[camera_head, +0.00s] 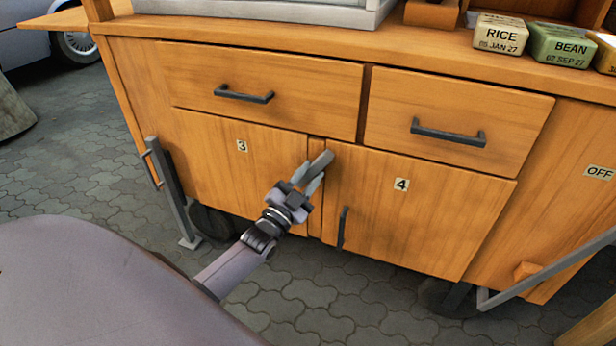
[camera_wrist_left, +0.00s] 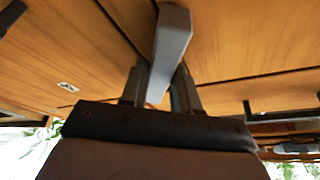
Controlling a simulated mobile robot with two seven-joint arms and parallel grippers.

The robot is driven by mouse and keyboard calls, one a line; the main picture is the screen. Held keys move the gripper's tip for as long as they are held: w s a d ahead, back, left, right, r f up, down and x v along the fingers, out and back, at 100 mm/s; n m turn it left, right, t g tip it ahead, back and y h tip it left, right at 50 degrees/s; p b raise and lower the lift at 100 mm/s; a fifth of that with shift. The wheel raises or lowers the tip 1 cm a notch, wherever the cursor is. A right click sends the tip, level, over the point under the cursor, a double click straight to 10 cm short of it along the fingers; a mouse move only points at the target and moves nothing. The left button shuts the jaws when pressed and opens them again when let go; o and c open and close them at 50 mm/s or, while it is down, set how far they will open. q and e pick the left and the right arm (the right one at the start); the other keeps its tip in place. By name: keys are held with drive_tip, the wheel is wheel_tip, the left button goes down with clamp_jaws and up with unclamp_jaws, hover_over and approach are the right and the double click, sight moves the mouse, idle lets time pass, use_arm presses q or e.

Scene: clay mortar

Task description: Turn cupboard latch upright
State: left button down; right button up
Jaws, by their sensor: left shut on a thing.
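The cupboard latch (camera_head: 320,163) is a short grey bar near the top of the narrow strip between cupboard doors 3 (camera_head: 240,180) and 4 (camera_head: 420,205). It is tilted, with its upper end leaning right in the head view. My left gripper (camera_head: 308,178) reaches up from the lower left and is shut on the latch's lower end, partly hiding it. In the left wrist view the latch (camera_wrist_left: 172,48) lies between the two fingers (camera_wrist_left: 160,90), its wide end beyond them. My right gripper is not in view.
Two drawers with dark handles (camera_head: 244,95) (camera_head: 447,134) sit above the doors. Door 4 has a dark vertical handle (camera_head: 342,228) right of my gripper. A grey metal leg (camera_head: 172,195) stands at the left, and a grey bar (camera_head: 550,270) slants at the lower right. Paved floor (camera_head: 310,295) lies below.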

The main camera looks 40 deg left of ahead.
use_arm(q)
drive_tip(key=n+y, duration=0.1)
drive_tip(key=n, duration=0.1)
drive_tip(key=n+y, duration=0.1)
drive_tip(key=n, duration=0.2)
drive_tip(key=shift+d+f+y, duration=0.1)
drive_tip(key=shift+d+y, duration=0.05)
drive_tip(key=shift+y, duration=0.25)
drive_tip(key=shift+n+y, duration=1.1)
drive_tip(key=shift+n, duration=1.5)
drive_tip(key=c, duration=0.9)
unclamp_jaws()
